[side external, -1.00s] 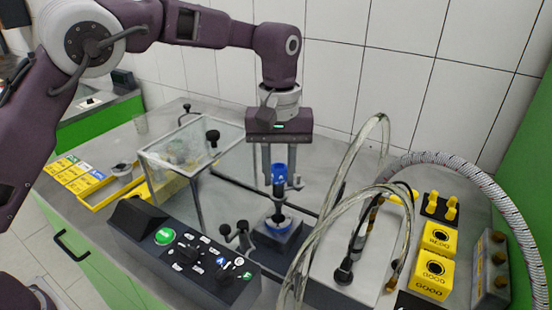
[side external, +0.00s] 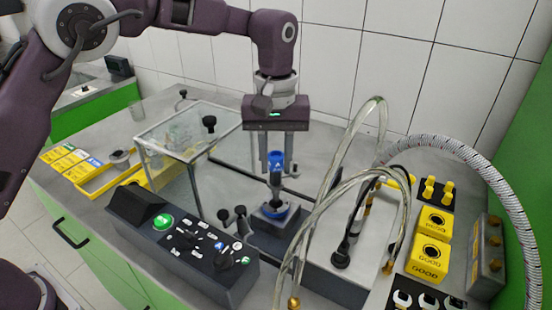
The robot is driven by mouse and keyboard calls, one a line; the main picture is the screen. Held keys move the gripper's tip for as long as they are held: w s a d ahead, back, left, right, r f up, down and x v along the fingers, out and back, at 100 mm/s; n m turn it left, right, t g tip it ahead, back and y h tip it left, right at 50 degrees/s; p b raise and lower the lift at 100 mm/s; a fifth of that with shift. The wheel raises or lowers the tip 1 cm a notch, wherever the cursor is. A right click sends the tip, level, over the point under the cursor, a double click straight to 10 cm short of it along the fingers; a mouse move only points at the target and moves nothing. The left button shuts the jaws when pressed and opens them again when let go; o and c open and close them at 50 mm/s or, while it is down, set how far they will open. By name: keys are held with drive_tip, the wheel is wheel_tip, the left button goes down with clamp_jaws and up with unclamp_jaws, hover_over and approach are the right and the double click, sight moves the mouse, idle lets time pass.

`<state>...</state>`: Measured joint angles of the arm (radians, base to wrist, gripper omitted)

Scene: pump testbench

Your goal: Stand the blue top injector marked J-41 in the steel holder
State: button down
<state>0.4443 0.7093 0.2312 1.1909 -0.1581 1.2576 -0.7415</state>
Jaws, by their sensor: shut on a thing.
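The blue top injector (side external: 276,180) is upright below my gripper (side external: 276,162), with its blue top between the two grey fingers. My gripper is shut on it. The injector's dark, slender body points down at the steel holder (side external: 272,211), a light round seat with a blue ring on a dark block. The lower tip overlaps the holder in this view, and I cannot tell whether it is inside or just above it. A pale mark shows on the blue top, too small to read.
A clear-walled box (side external: 188,135) stands left of the holder. A dark control console (side external: 182,245) with a green button is in front. Clear hoses (side external: 345,185) arch close on the right. Yellow blocks (side external: 433,240) stand farther right. A yellow tray (side external: 105,180) lies at the left.

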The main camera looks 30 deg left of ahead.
sight(276, 181)
drive_tip(key=shift+f, duration=0.1)
drive_tip(key=shift+f, duration=1.3)
drive_tip(key=shift+f, duration=0.85)
drive_tip(key=shift+f, duration=0.4)
idle(0.4)
drive_tip(key=c, duration=1)
unclamp_jaws()
drive_tip(key=shift+c, duration=0.2)
